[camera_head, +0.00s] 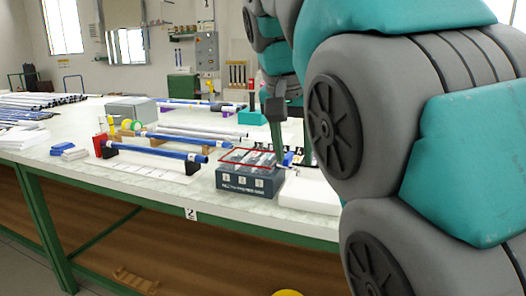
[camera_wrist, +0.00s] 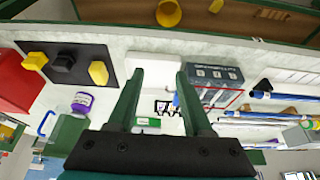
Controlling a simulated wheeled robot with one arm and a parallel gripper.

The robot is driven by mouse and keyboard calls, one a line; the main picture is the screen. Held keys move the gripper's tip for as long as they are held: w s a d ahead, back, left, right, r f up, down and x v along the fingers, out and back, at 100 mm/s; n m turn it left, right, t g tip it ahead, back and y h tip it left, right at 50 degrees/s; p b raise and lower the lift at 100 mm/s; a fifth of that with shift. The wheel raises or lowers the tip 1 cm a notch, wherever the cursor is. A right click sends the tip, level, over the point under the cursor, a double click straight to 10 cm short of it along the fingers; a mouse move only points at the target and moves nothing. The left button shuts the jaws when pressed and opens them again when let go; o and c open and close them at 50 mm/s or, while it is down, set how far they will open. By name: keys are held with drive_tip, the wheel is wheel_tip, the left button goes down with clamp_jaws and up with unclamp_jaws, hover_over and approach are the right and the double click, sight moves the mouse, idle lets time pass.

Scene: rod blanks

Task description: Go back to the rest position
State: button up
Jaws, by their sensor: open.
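My gripper (camera_wrist: 160,76) is open and empty, its two green fingers spread apart above the bench in the wrist view. In the camera_head view my gripper (camera_head: 291,150) points down over the bench, just behind and right of a dark grey box. My arm covers the right side of that view. The dark grey box (camera_head: 246,185) has a numbered front and a red frame on top. It also shows in the wrist view (camera_wrist: 212,73), right of the fingers. Blue rods (camera_head: 155,152) lie on black and brown supports left of the box. I cannot tell whether the fingertips touch anything.
A white block (camera_head: 308,193) lies right of the box. More rods (camera_head: 40,99) lie at the bench's far left. In the wrist view a black board (camera_wrist: 66,63) with yellow and black pieces, a red bin (camera_wrist: 20,80) and a purple-labelled jar (camera_wrist: 82,102) stand on the left.

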drive_tip(key=s+d+f+n+g, duration=0.15)
drive_tip(key=s+d+f, duration=0.3)
drive_tip(key=f, duration=0.45)
drive_tip(key=s+d+f+n+g, duration=0.15)
drive_tip(key=s+d+f, duration=0.3)
drive_tip(key=f, duration=0.45)
drive_tip(key=s+f+n+g+y, duration=0.1)
drive_tip(key=s+f+g, duration=0.2)
drive_tip(key=s+f, duration=1.3)
drive_tip(key=shift+s+d+f+y, duration=0.15)
drive_tip(key=shift+s+d+y, duration=0.2)
drive_tip(key=shift+s, duration=0.25)
drive_tip(key=shift+o, duration=0.2)
